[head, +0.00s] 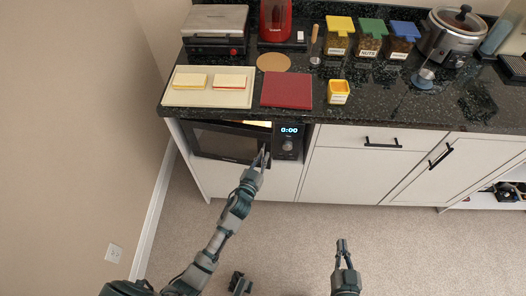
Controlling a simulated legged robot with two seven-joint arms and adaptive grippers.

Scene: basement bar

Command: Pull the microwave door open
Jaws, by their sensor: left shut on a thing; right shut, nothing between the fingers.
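The dark microwave (287,142) is built in under the counter at the left, its display reading 0:00. Its black door (222,142) tilts out slightly at the top, where a lit strip of the interior shows. My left gripper (262,158) is at the right side of the door, next to the control panel. It is shut on the door handle, which is mostly hidden by the fingers. My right gripper (342,244) is shut and empty, over the carpet in front of the cabinets, away from the microwave.
The dark counter (390,100) above carries a cutting board (209,99) with sandwiches, a red board (286,90), a panini press (215,28), jars and a slow cooker (450,35). White cabinets (350,175) stand to the right. A wall (75,110) closes the left.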

